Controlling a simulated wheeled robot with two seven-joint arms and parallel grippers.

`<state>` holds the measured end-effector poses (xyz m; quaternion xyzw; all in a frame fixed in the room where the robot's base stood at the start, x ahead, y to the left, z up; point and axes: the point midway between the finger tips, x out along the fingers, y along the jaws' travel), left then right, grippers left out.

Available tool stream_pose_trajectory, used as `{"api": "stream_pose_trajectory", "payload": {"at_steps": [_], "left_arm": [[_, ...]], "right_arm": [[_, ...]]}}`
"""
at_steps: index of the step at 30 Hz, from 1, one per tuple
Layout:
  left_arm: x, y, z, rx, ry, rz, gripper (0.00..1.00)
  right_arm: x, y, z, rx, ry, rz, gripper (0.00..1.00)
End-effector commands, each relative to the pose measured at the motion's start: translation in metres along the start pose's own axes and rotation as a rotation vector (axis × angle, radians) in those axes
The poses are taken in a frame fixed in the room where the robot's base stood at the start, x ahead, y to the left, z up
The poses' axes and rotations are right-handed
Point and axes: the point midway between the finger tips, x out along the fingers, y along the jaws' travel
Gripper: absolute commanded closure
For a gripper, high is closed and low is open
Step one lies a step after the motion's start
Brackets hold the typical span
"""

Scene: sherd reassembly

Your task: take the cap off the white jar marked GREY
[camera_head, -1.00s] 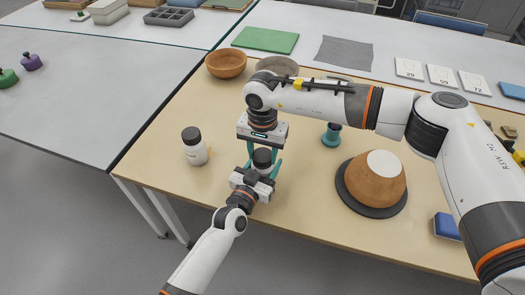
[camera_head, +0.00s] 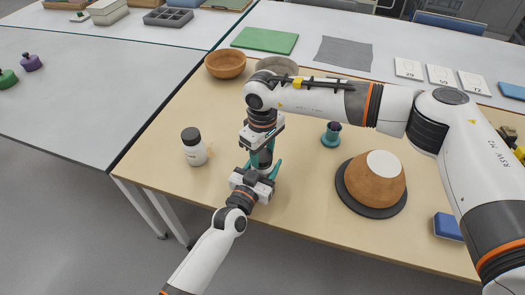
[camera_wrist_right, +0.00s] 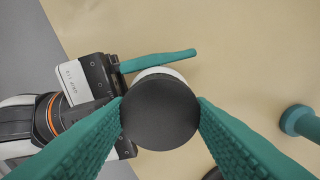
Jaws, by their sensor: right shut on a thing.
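A white jar (camera_wrist_right: 160,72) with a black cap (camera_wrist_right: 160,110) stands on the wooden table between my two grippers; its label is hidden. My right gripper (camera_wrist_right: 160,112) comes from above and is shut on the cap, one finger on each side. My left gripper (camera_head: 262,171) comes in low from the front with its teal fingers around the jar's body; one finger shows against the jar in the wrist view, the other is hidden under the cap. Cap and jar appear together. A second white jar (camera_head: 196,153) with a black cap stands to the left, its label unreadable.
A teal spool-like piece (camera_head: 331,134) and an upturned brown bowl (camera_head: 378,180) on a dark disc stand to the right. A wooden bowl (camera_head: 226,64) is at the back left. A blue block (camera_head: 446,227) lies right. The table front is clear.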

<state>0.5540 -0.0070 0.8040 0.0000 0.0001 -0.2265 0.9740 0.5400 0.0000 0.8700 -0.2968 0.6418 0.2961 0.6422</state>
Motion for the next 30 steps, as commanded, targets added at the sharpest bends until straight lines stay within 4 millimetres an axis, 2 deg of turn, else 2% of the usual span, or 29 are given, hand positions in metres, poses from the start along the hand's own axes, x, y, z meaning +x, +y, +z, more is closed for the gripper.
{"api": "stream_pose_trajectory", "payload": {"at_steps": [11, 30], "left_arm": [[0.0, 0.0, -0.001, 0.0, 0.001, 0.0, 1.0], [0.0, 0.0, -0.001, 0.0, 0.001, 0.0, 1.0]], "right_arm": [[-0.002, 0.0, 0.0, 0.002, 0.0, 0.0, 0.8], [-0.022, 0.0, 0.0, 0.002, 0.0, 0.001, 0.8]]}}
